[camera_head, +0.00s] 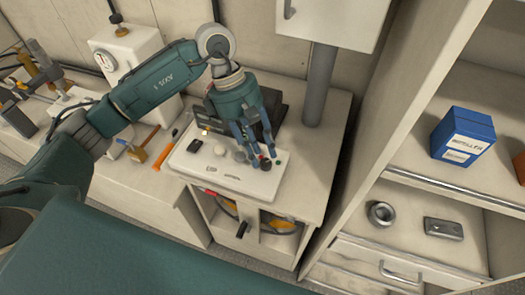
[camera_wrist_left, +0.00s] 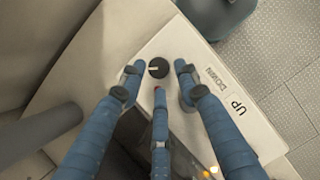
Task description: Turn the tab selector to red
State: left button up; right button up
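A white control panel (camera_head: 225,178) lies on the bench top. A round black selector knob (camera_wrist_left: 158,68) with a pale pointer line sits on it. The same knob appears in the head view (camera_head: 265,164), small and partly covered by fingers. My left gripper (camera_head: 262,150) points down over the right end of the panel. In the wrist view its blue fingers (camera_wrist_left: 158,78) are spread, two on either side of the knob and one below it. They look apart from the knob; contact cannot be told. A small red spot shows by the middle fingertip. My right gripper is out of view.
The panel also bears a black switch (camera_head: 195,145) and rounded buttons (camera_head: 220,150). A grey pipe (camera_head: 319,85) stands behind right. Shelves at right hold a blue box (camera_head: 463,134) and a metal ring (camera_head: 381,213).

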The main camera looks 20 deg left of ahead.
aim_at(266, 166)
pick_arm(q)
jog(key=shift+p+x, duration=0.3)
jog(key=shift+x, duration=1)
jog(key=shift+w, duration=0.1)
